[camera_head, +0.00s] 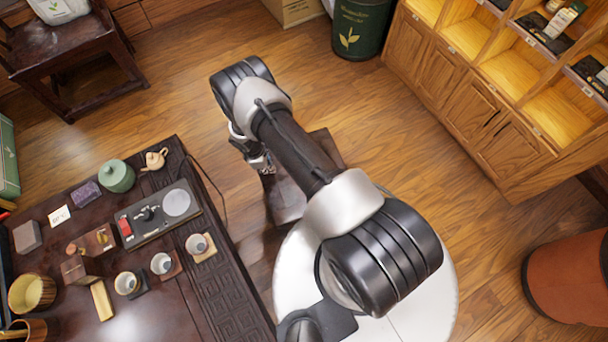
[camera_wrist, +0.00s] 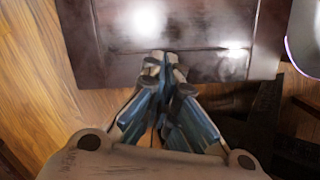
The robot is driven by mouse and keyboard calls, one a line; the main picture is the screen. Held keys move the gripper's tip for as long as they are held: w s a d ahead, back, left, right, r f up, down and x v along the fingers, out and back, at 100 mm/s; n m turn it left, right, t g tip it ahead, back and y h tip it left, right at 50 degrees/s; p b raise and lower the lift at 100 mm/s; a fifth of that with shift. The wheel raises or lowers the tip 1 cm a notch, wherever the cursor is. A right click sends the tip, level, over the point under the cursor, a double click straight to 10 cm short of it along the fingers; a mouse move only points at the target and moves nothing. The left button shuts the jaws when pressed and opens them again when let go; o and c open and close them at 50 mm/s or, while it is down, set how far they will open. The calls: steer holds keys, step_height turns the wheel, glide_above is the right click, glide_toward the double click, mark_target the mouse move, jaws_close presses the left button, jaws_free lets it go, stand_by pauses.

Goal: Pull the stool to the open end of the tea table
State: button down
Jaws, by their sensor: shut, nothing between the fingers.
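The dark wooden stool (camera_head: 286,204) stands on the floor to the right of the tea table, partly hidden under my arm. Its dark, glossy seat fills the top of the wrist view (camera_wrist: 205,28). The dark tea table (camera_head: 165,318) with a carved border is at the lower left of the head view. My gripper (camera_head: 262,165) is over the near edge of the stool, and its fingertips (camera_wrist: 164,62) are shut together and empty at the seat's edge in the wrist view. I cannot tell whether they touch it.
A tea set, tray (camera_head: 155,222) and cups cover the table. A dark chair (camera_head: 70,50) with a bag is at upper left. A green bin (camera_head: 357,28), wooden shelves (camera_head: 470,95) and a brown round seat (camera_head: 565,280) stand around. Floor between is clear.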

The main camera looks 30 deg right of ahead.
mark_target(276, 183)
steer(key=shift+n, duration=0.3)
steer(key=s+f, duration=0.1)
steer(key=f, duration=0.1)
steer(key=s+f, duration=0.1)
steer(key=f, duration=0.1)
steer(key=shift+s, duration=0.35)
steer(key=shift+s+d+f, duration=0.1)
steer(key=shift+s+f, duration=0.1)
steer(key=shift+f, duration=0.05)
steer(key=s+d, duration=0.1)
steer(key=d, duration=0.2)
steer(key=s+d, duration=0.2)
steer(key=d, duration=0.2)
steer(key=s+d+p, duration=0.1)
steer(key=d, duration=0.3)
steer(key=shift+s, duration=0.2)
steer(key=shift+f+b, duration=0.4)
steer(key=shift+f, duration=0.15)
steer(key=shift+a+f+b, duration=0.1)
steer(key=shift+f+b, duration=0.15)
steer(key=shift+b, duration=0.05)
steer(key=shift+s, duration=0.1)
